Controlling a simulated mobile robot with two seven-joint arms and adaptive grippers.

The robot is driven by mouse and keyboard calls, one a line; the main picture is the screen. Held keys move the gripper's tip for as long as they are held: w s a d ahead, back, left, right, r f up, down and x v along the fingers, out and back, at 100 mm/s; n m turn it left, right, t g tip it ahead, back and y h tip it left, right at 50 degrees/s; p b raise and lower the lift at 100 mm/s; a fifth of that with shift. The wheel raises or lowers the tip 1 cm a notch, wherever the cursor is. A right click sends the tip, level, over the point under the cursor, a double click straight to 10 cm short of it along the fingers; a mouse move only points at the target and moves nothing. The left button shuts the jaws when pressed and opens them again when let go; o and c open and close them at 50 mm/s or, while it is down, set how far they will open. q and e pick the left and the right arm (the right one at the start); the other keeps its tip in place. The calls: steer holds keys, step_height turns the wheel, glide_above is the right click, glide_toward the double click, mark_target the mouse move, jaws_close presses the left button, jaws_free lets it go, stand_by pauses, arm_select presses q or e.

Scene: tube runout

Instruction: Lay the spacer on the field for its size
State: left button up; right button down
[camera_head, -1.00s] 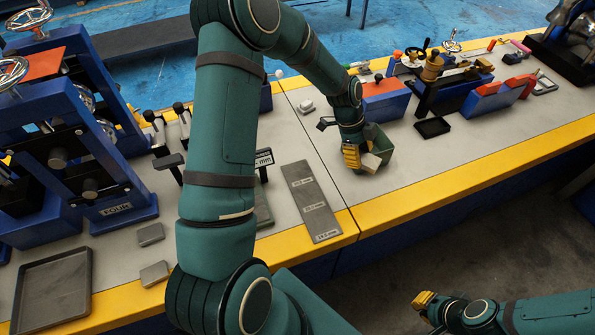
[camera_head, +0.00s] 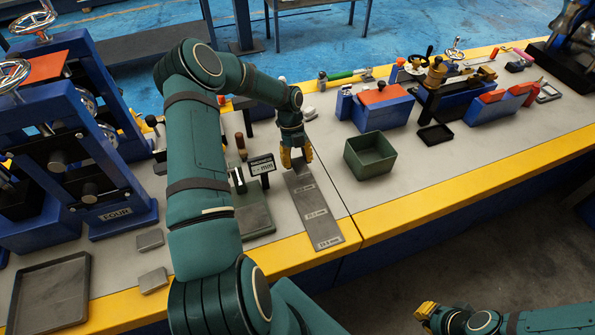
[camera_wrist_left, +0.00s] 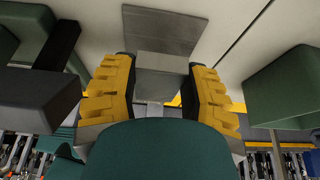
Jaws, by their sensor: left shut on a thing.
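My left gripper (camera_head: 297,157) is over the far end of the grey field strip (camera_head: 309,202), pointing down. In the left wrist view its yellow fingers (camera_wrist_left: 160,90) are shut on a grey block, the spacer (camera_wrist_left: 162,62), with the strip (camera_wrist_left: 158,30) beyond it. The spacer is hidden in the head view, and I cannot tell whether it touches the strip. The strip carries several white size labels in a row; the far one is partly hidden by the gripper. My right gripper (camera_head: 425,310) is at the lower right, away from the table; its jaws are unclear.
A green open bin (camera_head: 370,158) stands right of the strip. A thickness display (camera_head: 261,166) and a grey plate (camera_head: 254,214) are to its left. Two small grey blocks (camera_head: 151,240) lie near a dark tray (camera_head: 50,290). A blue press (camera_head: 75,140) stands at the left.

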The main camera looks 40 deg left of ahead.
mark_target(297, 168)
arm_select(q)
steer(key=shift+f+b, duration=0.4)
steer(key=shift+f, duration=1.7)
steer(key=shift+f, duration=0.1)
steer(key=o, duration=1.2)
steer(key=shift+f, duration=0.1)
steer(key=shift+o, duration=0.2)
